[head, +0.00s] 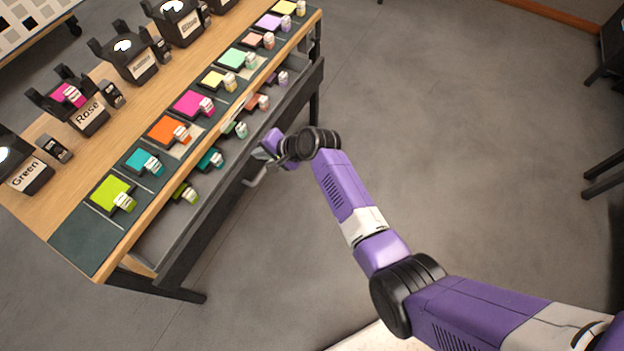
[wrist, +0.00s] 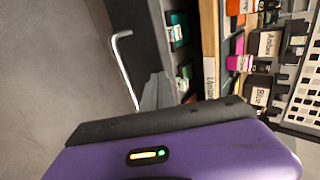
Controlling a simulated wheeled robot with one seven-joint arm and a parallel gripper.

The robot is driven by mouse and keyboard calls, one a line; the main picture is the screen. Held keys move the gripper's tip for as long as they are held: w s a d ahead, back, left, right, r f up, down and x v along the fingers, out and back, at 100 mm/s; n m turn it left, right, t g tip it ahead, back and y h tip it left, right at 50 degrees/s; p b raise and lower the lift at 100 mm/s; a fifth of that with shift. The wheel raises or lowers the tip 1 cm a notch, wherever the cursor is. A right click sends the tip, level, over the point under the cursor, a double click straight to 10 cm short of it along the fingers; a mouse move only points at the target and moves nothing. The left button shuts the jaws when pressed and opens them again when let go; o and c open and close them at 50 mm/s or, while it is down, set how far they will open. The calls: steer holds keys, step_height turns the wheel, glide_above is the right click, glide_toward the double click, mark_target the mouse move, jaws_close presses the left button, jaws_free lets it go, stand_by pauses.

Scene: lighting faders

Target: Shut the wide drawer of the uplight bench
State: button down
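The wide drawer (head: 205,225) under the bench top is pulled out, and several coloured swatches show inside it. Its grey front faces right in the head view. The bar handle (head: 256,181) stands out from that front; in the wrist view the pale handle (wrist: 123,66) is left of the fingers. My gripper (head: 262,154) is at the drawer front, close to the handle. In the wrist view my gripper's grey fingers (wrist: 158,90) look together with nothing between them. The handle appears beside the fingers, not between them; whether they touch the drawer front I cannot tell.
The wooden uplight bench (head: 70,190) carries a row of black lamps with labels such as Green and Rose, and a row of coloured swatches along its front edge. The grey floor (head: 450,150) right of the drawer is clear. Dark furniture stands at the far right.

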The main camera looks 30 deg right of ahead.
steer(key=w+a+b, duration=0.3)
steer(key=w+a, duration=0.2)
steer(key=w, duration=0.2)
steer(key=shift+b, duration=0.3)
